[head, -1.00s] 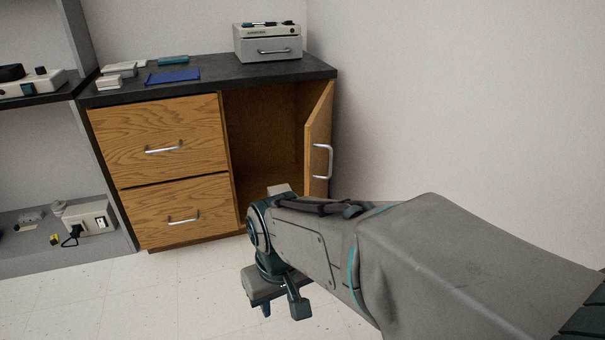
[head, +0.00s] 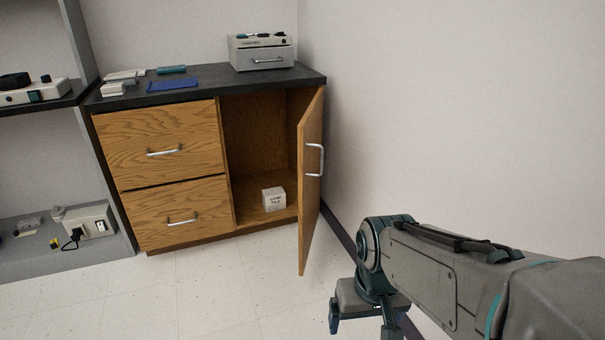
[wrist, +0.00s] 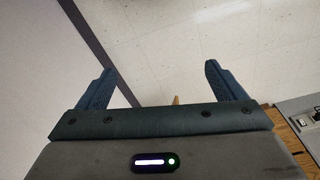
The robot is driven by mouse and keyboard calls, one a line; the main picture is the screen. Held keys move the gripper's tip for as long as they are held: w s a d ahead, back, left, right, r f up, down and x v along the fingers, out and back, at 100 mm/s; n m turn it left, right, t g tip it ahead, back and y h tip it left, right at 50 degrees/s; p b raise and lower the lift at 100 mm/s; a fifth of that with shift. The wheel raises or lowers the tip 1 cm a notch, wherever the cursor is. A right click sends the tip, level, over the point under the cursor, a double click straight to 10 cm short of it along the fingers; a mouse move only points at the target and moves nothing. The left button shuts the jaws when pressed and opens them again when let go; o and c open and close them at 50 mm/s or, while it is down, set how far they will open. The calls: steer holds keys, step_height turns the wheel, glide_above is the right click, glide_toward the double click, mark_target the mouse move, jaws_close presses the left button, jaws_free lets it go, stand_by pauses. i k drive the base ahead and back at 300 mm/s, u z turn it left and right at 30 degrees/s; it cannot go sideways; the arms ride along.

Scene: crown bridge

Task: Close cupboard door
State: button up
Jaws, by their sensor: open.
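The wooden cupboard door (head: 311,185) stands wide open in the head view, hinged at the right side of the cabinet and swung out toward me. Its silver handle (head: 315,160) is on the face turned to the right. The open compartment (head: 255,135) shows a small white box (head: 273,199) on its floor. My gripper (head: 362,325) is to the right of the door and nearer to me, pointing down and apart from it. In the wrist view my gripper (wrist: 158,85) has its two fingers spread with nothing between them.
Two closed drawers (head: 160,145) are left of the compartment. The dark countertop (head: 215,82) holds a grey box (head: 261,53) and a blue item (head: 173,85). A bare wall (head: 450,110) bounds the right side. The floor (head: 235,280) in front is clear.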

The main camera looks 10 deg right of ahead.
mark_target(310, 149)
steer(key=u, duration=0.35)
steer(key=i, duration=0.9)
